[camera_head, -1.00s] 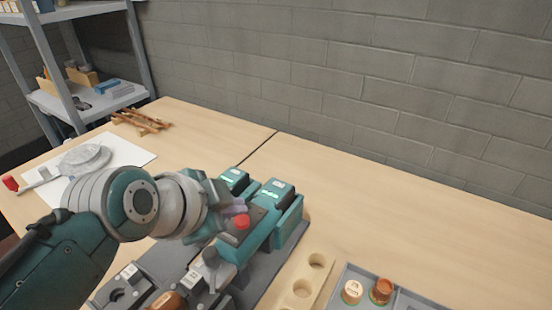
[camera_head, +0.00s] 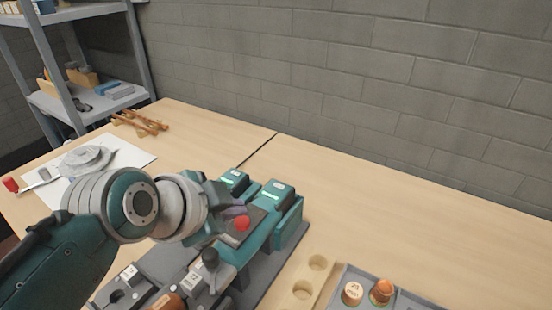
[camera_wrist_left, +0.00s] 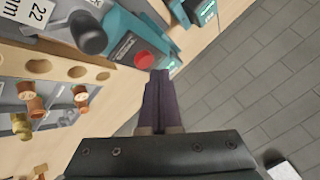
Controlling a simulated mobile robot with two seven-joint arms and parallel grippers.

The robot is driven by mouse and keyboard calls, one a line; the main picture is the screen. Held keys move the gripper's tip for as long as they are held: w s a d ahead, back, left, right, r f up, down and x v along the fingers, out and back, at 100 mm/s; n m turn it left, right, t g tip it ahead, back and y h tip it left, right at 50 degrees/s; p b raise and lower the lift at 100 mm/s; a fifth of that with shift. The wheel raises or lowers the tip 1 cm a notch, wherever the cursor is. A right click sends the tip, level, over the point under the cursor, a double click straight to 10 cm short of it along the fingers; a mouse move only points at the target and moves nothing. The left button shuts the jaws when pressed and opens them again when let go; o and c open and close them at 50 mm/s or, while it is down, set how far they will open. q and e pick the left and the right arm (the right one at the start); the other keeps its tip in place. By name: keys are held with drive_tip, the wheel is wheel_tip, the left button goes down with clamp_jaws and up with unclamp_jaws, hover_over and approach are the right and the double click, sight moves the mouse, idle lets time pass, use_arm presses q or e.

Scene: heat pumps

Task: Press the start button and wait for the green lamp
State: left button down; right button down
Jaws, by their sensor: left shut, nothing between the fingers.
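A teal machine (camera_head: 285,228) stands on a grey base on the table, with a red round button (camera_head: 242,223) on its dark sloped panel. The red button also shows in the left wrist view (camera_wrist_left: 145,60). My left gripper (camera_head: 238,210) is shut and empty, its dark fingertips at the panel just beside the red button. In the left wrist view the fingertips (camera_wrist_left: 160,76) point at the teal panel; I cannot tell whether they touch it, and they cover part of it. Small green-lit displays (camera_head: 232,180) show on the machine's top. No separate lamp can be made out. My right gripper is out of view.
A black-knobbed lever (camera_head: 210,258) stands close in front of the machine. A wooden block with holes (camera_head: 303,290) and a grey tray (camera_head: 345,271) with copper-coloured fittings (camera_head: 381,291) lie to the right. Grey shelves (camera_head: 62,100) stand at the left. The table's back right is clear.

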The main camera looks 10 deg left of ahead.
sight(236, 230)
use_arm(q)
drive_tip(key=shift+f, duration=0.1)
idle(0.7)
drive_tip(key=shift+f, duration=0.35)
drive_tip(key=shift+f+b, duration=0.4)
drive_tip(key=shift+b, duration=0.1)
idle(0.5)
drive_tip(key=shift+r, duration=0.1)
drive_tip(key=shift+r+p, duration=0.7)
drive_tip(key=shift+p, duration=0.2)
wheel_tip(236, 230, up, 5)
drive_tip(key=p, duration=0.5)
drive_tip(key=shift+r, duration=0.15)
